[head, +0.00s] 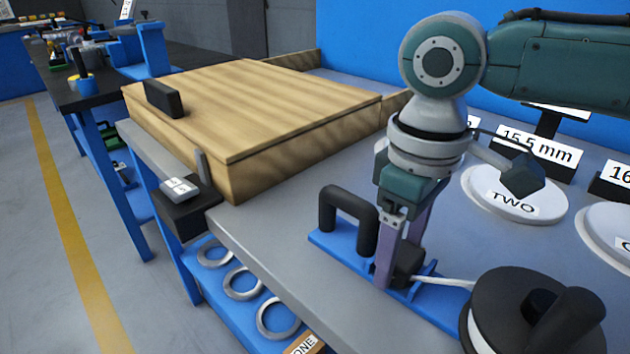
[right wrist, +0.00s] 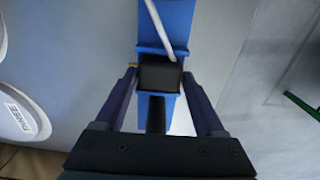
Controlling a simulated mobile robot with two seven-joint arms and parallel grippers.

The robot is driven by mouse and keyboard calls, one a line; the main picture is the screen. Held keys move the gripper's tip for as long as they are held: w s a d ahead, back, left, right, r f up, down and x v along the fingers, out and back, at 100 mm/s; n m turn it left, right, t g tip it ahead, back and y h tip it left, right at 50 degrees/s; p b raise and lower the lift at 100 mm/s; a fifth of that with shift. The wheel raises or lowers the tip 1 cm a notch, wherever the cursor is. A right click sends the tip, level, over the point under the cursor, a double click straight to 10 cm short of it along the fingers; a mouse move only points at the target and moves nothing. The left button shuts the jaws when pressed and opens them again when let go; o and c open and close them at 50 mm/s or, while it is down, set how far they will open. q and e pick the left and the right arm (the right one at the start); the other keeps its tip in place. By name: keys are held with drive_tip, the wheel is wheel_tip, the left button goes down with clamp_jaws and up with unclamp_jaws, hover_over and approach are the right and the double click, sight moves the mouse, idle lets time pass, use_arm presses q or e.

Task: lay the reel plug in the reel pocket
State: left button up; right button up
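The reel plug (head: 408,262) is a small black block on a white cord. The cord (head: 445,281) runs right to the black reel (head: 530,305). The blue base (right wrist: 166,20) lies behind the plug in the wrist view; the pocket is not clearly visible. My left gripper is out of view.
A black arched handle (head: 347,205) stands on the blue base beside the fingers. A wooden box (head: 250,105) stands behind left. Labelled white discs (head: 512,190) lie behind right. Metal rings (head: 243,283) lie on a lower blue shelf. Grey bench (head: 265,235) is clear in front.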

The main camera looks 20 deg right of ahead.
sight(400, 253)
drive_tip(key=shift+o, duration=1.3)
drive_tip(key=shift+r, duration=0.1)
wheel_tip(400, 253, up, 12)
drive_tip(key=p, duration=0.3)
drive_tip(key=shift+r, duration=0.1)
